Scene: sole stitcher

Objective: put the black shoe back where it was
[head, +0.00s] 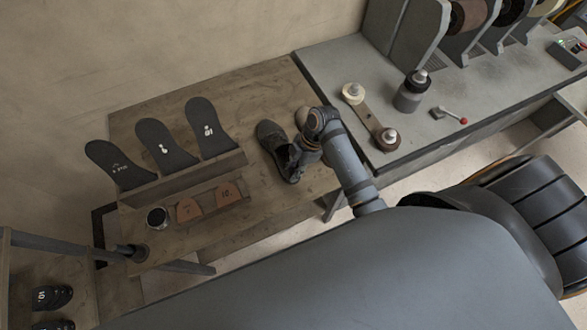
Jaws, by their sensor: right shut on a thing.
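The black shoe (270,136) is on or just above the right part of the wooden bench (250,88); I cannot tell whether its sole touches the wood. Its toe points to the upper left and its opening is toward my arm. My right gripper (296,153) is shut on the shoe at its opening side. The fingertips are partly hidden by the shoe and my wrist. My left gripper is not in view.
Several black soles (166,146) stand in a wooden rack left of the shoe. A dark cup (157,218) and brown leather pieces (209,202) lie in front. A grey machine table (325,70) adjoins at right. Bare wood lies behind the shoe.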

